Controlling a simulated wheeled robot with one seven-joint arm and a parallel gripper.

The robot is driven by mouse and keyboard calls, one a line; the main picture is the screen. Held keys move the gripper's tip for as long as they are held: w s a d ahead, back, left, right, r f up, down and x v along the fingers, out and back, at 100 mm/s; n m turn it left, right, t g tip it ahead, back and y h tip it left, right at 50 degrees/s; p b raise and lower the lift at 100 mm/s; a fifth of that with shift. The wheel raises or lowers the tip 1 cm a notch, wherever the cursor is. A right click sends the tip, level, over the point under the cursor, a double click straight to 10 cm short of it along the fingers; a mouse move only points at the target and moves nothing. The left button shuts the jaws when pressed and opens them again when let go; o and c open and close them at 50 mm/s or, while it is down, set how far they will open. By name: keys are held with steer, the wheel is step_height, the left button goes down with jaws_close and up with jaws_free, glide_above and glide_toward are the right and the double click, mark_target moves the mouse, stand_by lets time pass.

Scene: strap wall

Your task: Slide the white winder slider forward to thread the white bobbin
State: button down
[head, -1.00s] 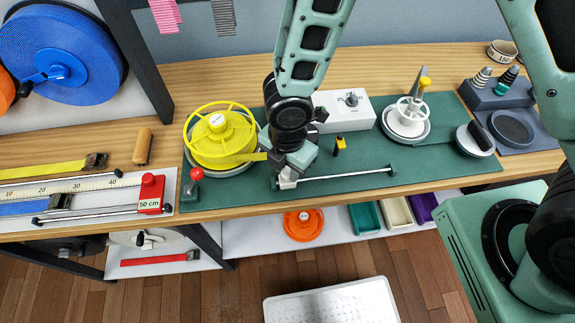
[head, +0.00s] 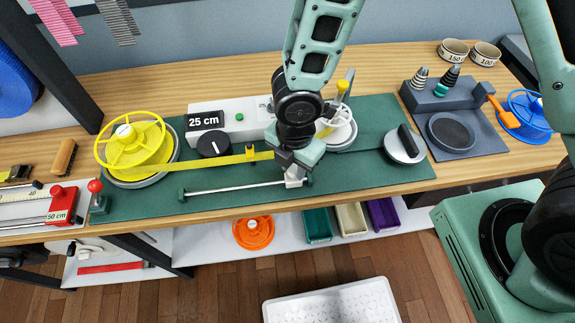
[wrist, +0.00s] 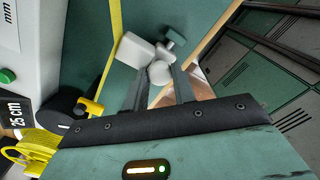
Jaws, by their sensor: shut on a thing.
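The white winder slider (head: 293,182) sits near the right end of its thin metal rail (head: 235,188). My gripper (head: 291,169) is shut on it; in the wrist view the white slider block (wrist: 135,49) and its round knob (wrist: 160,72) show at the fingertips. A yellow strap (head: 205,161) runs right from the yellow spool (head: 137,145), past a small yellow-and-black guide (head: 250,152), to behind my gripper. The white bobbin (head: 342,130) stands on a grey disc behind my gripper and is partly hidden.
A white box with a 25 cm display (head: 205,120) and a black knob stands behind the strap. A disc with a black handle (head: 404,145) lies right of the bobbin. A red-knobbed lever (head: 96,190) stands at left. The green mat's front strip is clear.

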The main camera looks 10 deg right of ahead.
steer(key=shift+d, duration=0.7)
steer(key=c, duration=1.1)
jaws_free()
steer(key=shift+d, duration=0.15)
steer(key=shift+r, duration=0.1)
steer(key=shift+r, duration=0.2)
step_height(320, 180, up, 17)
steer(key=p, duration=0.2)
steer(key=shift+p, duration=0.35)
